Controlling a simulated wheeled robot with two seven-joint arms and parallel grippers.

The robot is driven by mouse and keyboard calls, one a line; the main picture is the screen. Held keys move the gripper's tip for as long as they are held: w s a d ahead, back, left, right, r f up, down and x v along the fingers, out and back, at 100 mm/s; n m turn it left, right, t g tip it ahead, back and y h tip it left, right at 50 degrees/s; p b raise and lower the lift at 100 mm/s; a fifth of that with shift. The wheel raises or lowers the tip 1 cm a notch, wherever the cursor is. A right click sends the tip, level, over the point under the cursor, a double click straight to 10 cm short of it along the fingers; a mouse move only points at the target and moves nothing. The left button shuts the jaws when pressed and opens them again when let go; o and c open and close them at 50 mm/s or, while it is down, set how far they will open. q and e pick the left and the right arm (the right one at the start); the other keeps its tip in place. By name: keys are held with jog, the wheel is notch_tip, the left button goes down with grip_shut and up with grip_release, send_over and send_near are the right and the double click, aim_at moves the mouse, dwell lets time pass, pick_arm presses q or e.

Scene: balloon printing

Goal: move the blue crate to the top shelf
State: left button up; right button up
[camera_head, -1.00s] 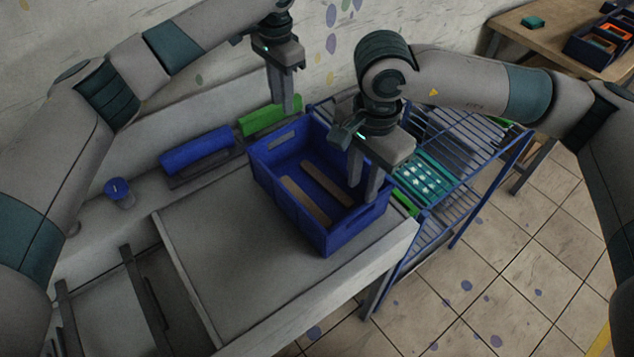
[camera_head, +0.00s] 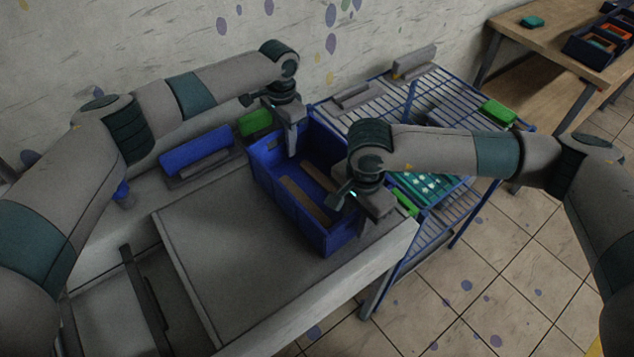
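The blue crate (camera_head: 292,215) sits on the right end of the grey work surface, with two brown strips (camera_head: 305,200) lying inside. My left gripper (camera_head: 291,150) is lowered at the crate's far end, its fingers at the far wall. My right gripper (camera_head: 362,225) is lowered at the near right end, its fingers mostly hidden behind its own body. Whether either gripper is closed on a wall cannot be told. The blue wire shelf rack (camera_head: 455,100) stands right of the crate; its top shelf holds a few grey and green items.
A blue block (camera_head: 195,150) and a green block (camera_head: 255,122) lie behind the work surface, left of the crate. A green block (camera_head: 498,113) is on the rack's top shelf. A wooden table (camera_head: 550,45) stands at the back right. Tiled floor (camera_head: 500,270) is free at front right.

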pick_arm(q)
jog(key=shift+f, duration=0.3)
pick_arm(e)
jog(key=shift+f, duration=0.3)
pick_arm(q)
grip_shut()
pick_arm(e)
grip_shut()
pick_arm(q)
jog(key=shift+d+r, duration=0.15)
pick_arm(e)
jog(key=shift+w+r, duration=0.1)
jog(key=shift+r, duration=0.05)
